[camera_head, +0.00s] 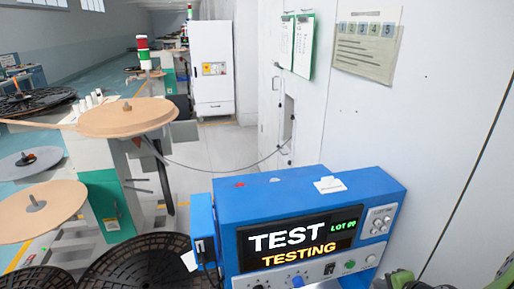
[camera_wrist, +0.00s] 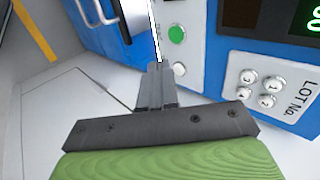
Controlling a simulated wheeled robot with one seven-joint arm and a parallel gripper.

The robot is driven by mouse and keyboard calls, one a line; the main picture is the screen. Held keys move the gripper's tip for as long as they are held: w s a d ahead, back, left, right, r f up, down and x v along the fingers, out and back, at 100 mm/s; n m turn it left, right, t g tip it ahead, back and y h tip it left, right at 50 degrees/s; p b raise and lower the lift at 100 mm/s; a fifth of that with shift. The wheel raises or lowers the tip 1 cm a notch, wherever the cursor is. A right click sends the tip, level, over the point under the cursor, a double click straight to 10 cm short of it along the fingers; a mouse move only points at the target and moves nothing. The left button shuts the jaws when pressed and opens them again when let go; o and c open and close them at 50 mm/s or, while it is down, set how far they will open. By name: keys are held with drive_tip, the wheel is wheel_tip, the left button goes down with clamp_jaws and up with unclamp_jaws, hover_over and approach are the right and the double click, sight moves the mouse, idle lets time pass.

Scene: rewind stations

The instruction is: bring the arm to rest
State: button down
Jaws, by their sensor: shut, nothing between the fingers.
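My gripper (camera_wrist: 156,85) shows in the wrist view with its dark fingers together and nothing between them. It points toward the front panel of the blue tester (camera_head: 290,196); whether the fingertips touch the panel I cannot tell. In the wrist view a green button (camera_wrist: 177,34) and a white button (camera_wrist: 180,69) are just beyond and right of the fingertips. The keypad (camera_wrist: 258,88) marked LOT No. is farther right. In the head view the tester's screen (camera_head: 298,243) reads TEST, TESTING and LOT 99. A green part of my arm shows at the bottom right corner there.
A white wall (camera_head: 440,110) with hung papers (camera_head: 366,42) stands behind the tester. At left are reel stations with a tan disc (camera_head: 115,118) and dark reels (camera_head: 140,262). A thin cable runs from the tan disc toward the wall. A white cabinet (camera_head: 212,65) stands at the back.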

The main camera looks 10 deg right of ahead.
drive_tip(key=a+r+n+g, duration=0.3)
drive_tip(key=a+r+n, duration=0.75)
drive_tip(key=a, duration=0.55)
drive_tip(key=s+a+r+n, duration=0.3)
drive_tip(key=s+a+r, duration=0.1)
drive_tip(key=s, duration=0.3)
drive_tip(key=s+a+r+n, duration=0.4)
drive_tip(key=s+a+r, duration=0.1)
drive_tip(key=s+a, duration=0.1)
drive_tip(key=shift+s+a+r+g+p, duration=0.3)
drive_tip(key=shift+s+p, duration=0.15)
drive_tip(key=shift+s, duration=0.4)
idle(0.8)
